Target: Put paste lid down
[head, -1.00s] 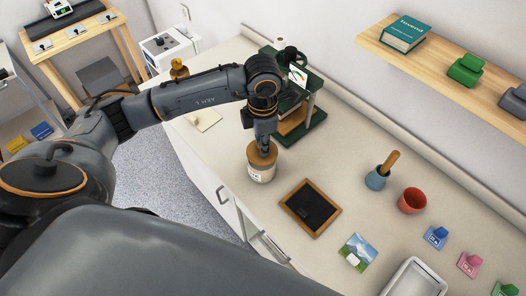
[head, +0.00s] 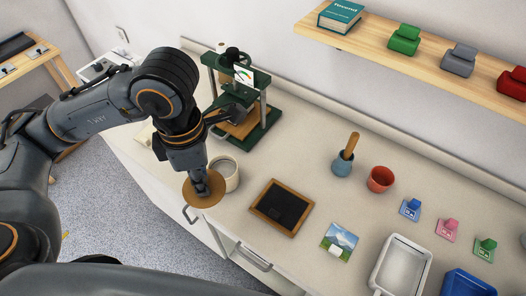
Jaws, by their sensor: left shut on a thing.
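My left gripper (head: 200,184) is shut on the round brown paste lid (head: 213,198) and holds it about level, near the counter's front edge. The white paste jar (head: 233,183) stands upright on the counter just behind and to the right of the lid. The jar's mouth is open and shows a pale grey inside. The lid overlaps the jar's front left side in the view, so I cannot tell whether they touch. My right gripper is not in view.
A wood-framed black pad (head: 282,206) lies right of the jar. A green press (head: 253,127) stands behind it. A mortar with pestle (head: 343,163), a red pot (head: 380,179), a landscape picture (head: 339,242), stamps and a white tray (head: 402,264) are further right. Bare counter lies between them.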

